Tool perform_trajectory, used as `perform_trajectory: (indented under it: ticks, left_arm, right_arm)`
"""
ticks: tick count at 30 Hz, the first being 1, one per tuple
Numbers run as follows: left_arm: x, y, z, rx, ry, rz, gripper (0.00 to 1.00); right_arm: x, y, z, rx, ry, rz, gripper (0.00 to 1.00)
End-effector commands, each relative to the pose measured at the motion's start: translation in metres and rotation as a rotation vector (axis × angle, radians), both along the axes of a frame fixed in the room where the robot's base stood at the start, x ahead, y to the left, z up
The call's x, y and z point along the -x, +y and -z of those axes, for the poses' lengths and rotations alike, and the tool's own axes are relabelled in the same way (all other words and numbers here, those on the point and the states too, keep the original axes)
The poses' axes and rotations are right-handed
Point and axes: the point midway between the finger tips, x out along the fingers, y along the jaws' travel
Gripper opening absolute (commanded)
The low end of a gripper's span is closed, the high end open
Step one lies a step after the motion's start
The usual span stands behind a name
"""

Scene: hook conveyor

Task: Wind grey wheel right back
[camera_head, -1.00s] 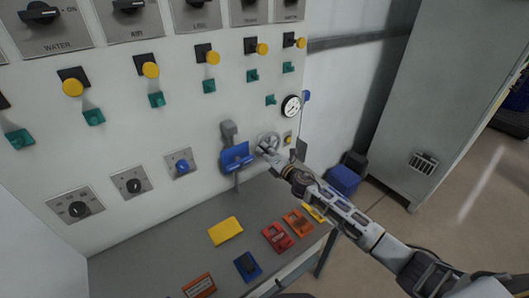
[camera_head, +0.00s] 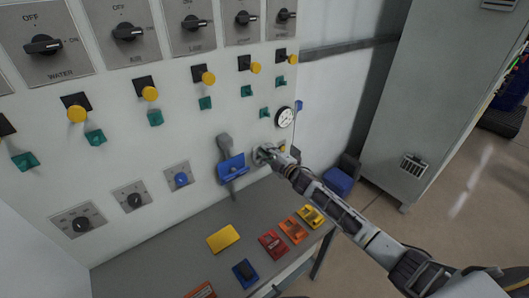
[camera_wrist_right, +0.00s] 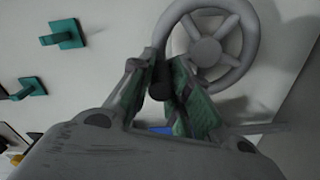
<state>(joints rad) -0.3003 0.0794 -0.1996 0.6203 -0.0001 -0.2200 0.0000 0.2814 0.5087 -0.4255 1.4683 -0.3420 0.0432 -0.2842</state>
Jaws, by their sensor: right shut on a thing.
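The grey wheel (camera_head: 259,154) is mounted on the white panel, low down, between the blue lever and the round gauge. My right gripper (camera_head: 270,154) is at it and hides part of its right side. In the right wrist view the wheel (camera_wrist_right: 205,52) shows its hub, spokes and thick rim. There my right gripper (camera_wrist_right: 163,82) has its green-padded fingers closed around the wheel's dark handle (camera_wrist_right: 160,86), at the lower left of the rim. My left gripper is not in view.
A blue lever block (camera_head: 232,170) juts out just left of the wheel. A gauge (camera_head: 284,117) is above it. Below is a grey shelf (camera_head: 180,255) with yellow (camera_head: 222,239), red (camera_head: 273,244) and blue (camera_head: 245,271) pieces. A blue bin (camera_head: 339,182) stands on the floor at right.

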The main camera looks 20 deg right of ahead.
Motion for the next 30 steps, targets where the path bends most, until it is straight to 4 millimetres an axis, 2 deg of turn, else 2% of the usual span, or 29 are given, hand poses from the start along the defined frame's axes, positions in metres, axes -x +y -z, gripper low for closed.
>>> perform_trajectory:
  ticks: [12,28,29,30]
  left_arm:
    - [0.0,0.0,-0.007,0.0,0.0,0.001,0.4]
    - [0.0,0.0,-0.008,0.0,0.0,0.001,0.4]
    - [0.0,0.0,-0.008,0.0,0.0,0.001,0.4]
    - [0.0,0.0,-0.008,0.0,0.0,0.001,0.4]
  right_arm:
    - [-0.005,-0.013,-0.004,-0.223,0.079,0.001,0.0]
    - [-0.006,-0.015,-0.003,-0.253,0.09,0.002,0.0]
    - [-0.006,-0.015,-0.003,-0.253,0.09,0.002,0.21]
    - [-0.006,-0.015,-0.003,-0.253,0.09,0.002,0.26]
